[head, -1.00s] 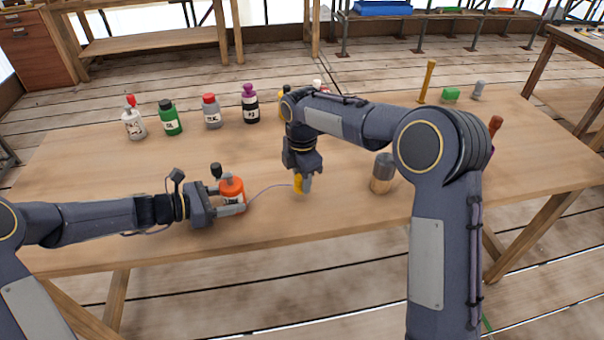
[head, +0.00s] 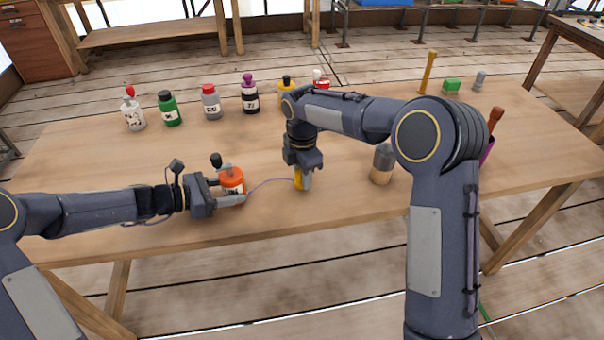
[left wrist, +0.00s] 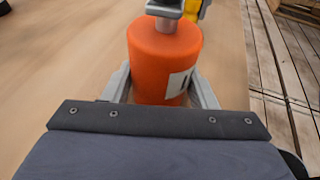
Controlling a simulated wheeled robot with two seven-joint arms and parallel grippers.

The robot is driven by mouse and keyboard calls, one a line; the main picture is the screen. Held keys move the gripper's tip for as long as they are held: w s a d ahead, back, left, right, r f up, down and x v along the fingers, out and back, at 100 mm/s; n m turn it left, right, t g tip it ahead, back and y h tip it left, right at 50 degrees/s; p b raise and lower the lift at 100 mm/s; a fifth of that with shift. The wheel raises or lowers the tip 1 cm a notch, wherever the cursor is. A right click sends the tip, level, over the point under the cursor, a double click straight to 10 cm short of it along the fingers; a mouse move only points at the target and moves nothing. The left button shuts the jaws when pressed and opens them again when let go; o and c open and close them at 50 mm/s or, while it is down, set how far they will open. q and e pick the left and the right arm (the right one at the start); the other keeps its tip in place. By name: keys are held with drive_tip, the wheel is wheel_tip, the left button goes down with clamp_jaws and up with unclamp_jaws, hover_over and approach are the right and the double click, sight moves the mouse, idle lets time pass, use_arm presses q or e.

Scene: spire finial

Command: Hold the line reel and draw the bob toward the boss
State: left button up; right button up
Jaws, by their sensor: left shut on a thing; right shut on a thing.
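The orange line reel (head: 233,180) stands upright on the table near its front edge. My left gripper (head: 228,188) is shut on it; in the left wrist view the fingers sit on both sides of the orange reel (left wrist: 165,55). My right gripper (head: 303,172) is shut on the yellow bob (head: 299,182), to the right of the reel and low over the table. A thin purplish line (head: 268,182) runs from the reel to the bob. The boss looks to be the wood-and-grey cylinder (head: 381,168) right of the bob, partly beside my right arm.
Several bottles stand along the back: white with red cap (head: 132,112), green (head: 169,110), grey with red cap (head: 211,104), black with purple cap (head: 250,95). A yellow post (head: 428,72) and a green block (head: 452,84) stand back right. Bare table lies between bob and cylinder.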

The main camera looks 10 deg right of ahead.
approach(345, 183)
drive_tip(key=shift+d+f, duration=0.2)
drive_tip(key=shift+f, duration=0.65)
drive_tip(key=shift+d+f, duration=0.15)
drive_tip(key=shift+f, duration=0.7)
drive_tip(key=shift+d+f, duration=0.2)
drive_tip(key=shift+f, duration=0.65)
drive_tip(key=shift+a, duration=0.2)
drive_tip(key=shift+a+f, duration=0.2)
drive_tip(key=shift+a, duration=0.15)
drive_tip(key=shift+f, duration=0.4)
idle(0.9)
drive_tip(key=o, duration=1)
drive_tip(key=shift+o, duration=0.2)
drive_tip(key=shift+r, duration=0.15)
